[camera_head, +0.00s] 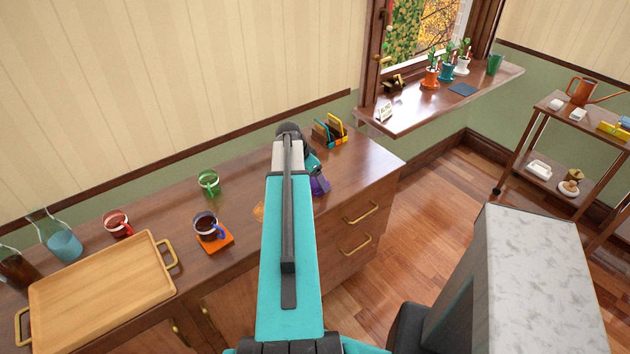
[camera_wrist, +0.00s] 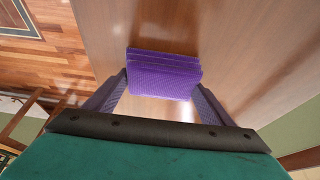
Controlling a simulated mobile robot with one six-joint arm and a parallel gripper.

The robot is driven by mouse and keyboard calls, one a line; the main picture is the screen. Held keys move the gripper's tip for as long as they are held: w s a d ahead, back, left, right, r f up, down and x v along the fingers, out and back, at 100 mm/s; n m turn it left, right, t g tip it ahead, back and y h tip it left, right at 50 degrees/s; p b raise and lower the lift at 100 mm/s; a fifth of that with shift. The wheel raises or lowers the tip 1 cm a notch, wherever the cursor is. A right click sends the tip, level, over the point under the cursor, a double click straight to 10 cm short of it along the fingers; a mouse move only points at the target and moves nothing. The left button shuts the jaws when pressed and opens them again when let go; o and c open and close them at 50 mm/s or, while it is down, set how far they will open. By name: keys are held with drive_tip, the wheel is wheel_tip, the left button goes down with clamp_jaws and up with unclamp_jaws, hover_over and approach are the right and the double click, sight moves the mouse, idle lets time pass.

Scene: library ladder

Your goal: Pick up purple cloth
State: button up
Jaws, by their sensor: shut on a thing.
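The purple cloth (camera_wrist: 164,75) is a folded, textured stack of layers in the wrist view. My gripper (camera_wrist: 162,88) has a finger at each side of it and is shut on it. Brown wood of the cabinet shows behind the cloth; I cannot tell how far the cloth is from it. In the head view a small part of the purple cloth (camera_head: 320,184) shows beside my arm, near the right end of the cabinet top. My arm hides the rest of it and the fingers there.
The cabinet top (camera_head: 365,160) also holds a letter rack (camera_head: 329,132), a green mug (camera_head: 209,182), a dark mug on an orange coaster (camera_head: 215,240), a red mug (camera_head: 117,223), a wooden tray (camera_head: 100,291) and glass bottles. A windowsill with potted plants and a trolley (camera_head: 548,103) stand to the right.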

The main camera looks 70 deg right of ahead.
drive_tip(key=shift+r, duration=0.15)
drive_tip(key=shift+r+b, duration=0.75)
drive_tip(key=shift+r, duration=0.6)
drive_tip(key=shift+s+a+r, duration=0.15)
drive_tip(key=shift+a+r, duration=0.1)
drive_tip(key=s+a+b, duration=0.1)
drive_tip(key=a, duration=0.2)
drive_tip(key=s+a+b, duration=0.1)
drive_tip(key=s+a, duration=0.1)
drive_tip(key=a, duration=0.1)
drive_tip(key=s+a+r+b, duration=0.1)
drive_tip(key=s+a, duration=0.1)
drive_tip(key=a, duration=0.1)
drive_tip(key=shift+s+a, duration=0.1)
drive_tip(key=shift+f+b, duration=0.2)
drive_tip(key=shift+b, duration=0.4)
drive_tip(key=shift+a+b, duration=0.1)
drive_tip(key=shift+b, duration=0.65)
drive_tip(key=s+a+b, duration=0.1)
drive_tip(key=b, duration=0.5)
drive_tip(key=shift+a+r, duration=0.1)
drive_tip(key=shift+a, duration=0.3)
drive_tip(key=shift+s+a+b, duration=0.1)
drive_tip(key=shift+s+b, duration=0.05)
drive_tip(key=shift+b, duration=0.6)
drive_tip(key=b, duration=0.3)
drive_tip(key=shift+s+a+r, duration=0.1)
drive_tip(key=shift+s+a, duration=0.1)
drive_tip(key=shift+a, duration=0.2)
